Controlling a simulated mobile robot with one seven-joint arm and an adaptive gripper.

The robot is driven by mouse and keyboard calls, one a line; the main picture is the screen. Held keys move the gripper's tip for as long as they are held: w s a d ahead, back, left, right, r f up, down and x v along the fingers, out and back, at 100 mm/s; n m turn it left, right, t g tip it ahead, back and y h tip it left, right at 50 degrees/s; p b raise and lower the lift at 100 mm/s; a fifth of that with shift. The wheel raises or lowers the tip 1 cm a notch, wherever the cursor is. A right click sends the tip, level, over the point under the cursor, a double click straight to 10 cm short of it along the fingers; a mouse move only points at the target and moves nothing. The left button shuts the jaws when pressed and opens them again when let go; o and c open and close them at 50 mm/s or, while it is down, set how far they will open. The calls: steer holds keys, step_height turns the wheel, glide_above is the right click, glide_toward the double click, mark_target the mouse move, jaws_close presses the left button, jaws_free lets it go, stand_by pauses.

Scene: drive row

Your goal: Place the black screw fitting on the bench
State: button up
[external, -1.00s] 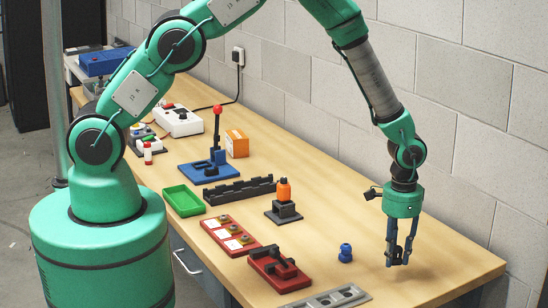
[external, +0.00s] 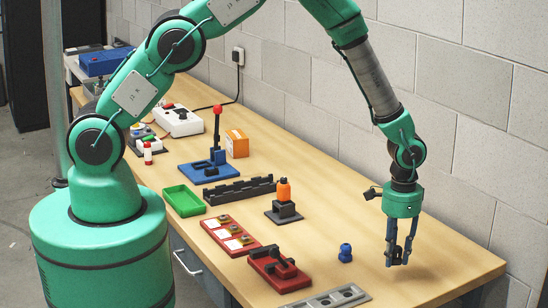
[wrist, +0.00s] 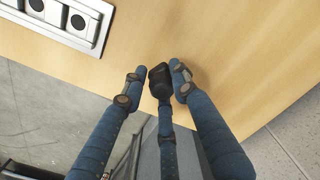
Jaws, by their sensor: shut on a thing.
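My gripper (external: 399,258) points down over the right end of the bench (external: 440,245), near the bench top. In the wrist view my gripper (wrist: 158,88) is shut on the black screw fitting (wrist: 160,76), which sits between its blue fingertips. Bench wood shows around and beyond the fitting in that view. The fitting is mostly hidden by the fingers in the external view. I cannot tell whether it touches the bench top.
A grey tray with round holes (external: 335,299) lies at the bench's front edge; it also shows in the wrist view (wrist: 60,18). A small blue knobbed part (external: 345,253) stands left of my gripper, with a red fixture (external: 280,270) further left. Bench around my gripper is clear.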

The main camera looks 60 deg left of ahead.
steer(key=shift+w+a, duration=0.1)
steer(key=shift+n, duration=0.8)
steer(key=w+a, duration=0.4)
steer(key=a, duration=0.1)
steer(key=w+a, duration=0.4)
steer(key=a, duration=0.2)
steer(key=w+a, duration=0.4)
steer(key=a, duration=0.1)
steer(key=shift+w+a+r, duration=0.15)
steer(key=shift+a+r, duration=0.2)
steer(key=shift+r, duration=0.05)
steer(key=w+a+r+n, duration=0.1)
steer(key=w+a, duration=0.1)
steer(key=a, duration=1.1)
steer(key=w+a+r+n, duration=0.1)
steer(key=w+a, duration=0.2)
steer(key=a, duration=1)
steer(key=w+a+r+n, duration=0.1)
steer(key=w+a, duration=0.1)
steer(key=a, duration=1.2)
steer(key=s+a, duration=0.2)
steer(key=a, duration=0.8)
steer(key=s+a+r+b, duration=0.1)
steer(key=s+a, duration=0.2)
steer(key=a, duration=0.8)
steer(key=shift+a+r+n, duration=0.25)
steer(key=shift+n, duration=0.15)
steer(key=shift+f, duration=2.95)
steer(key=shift+f, duration=0.1)
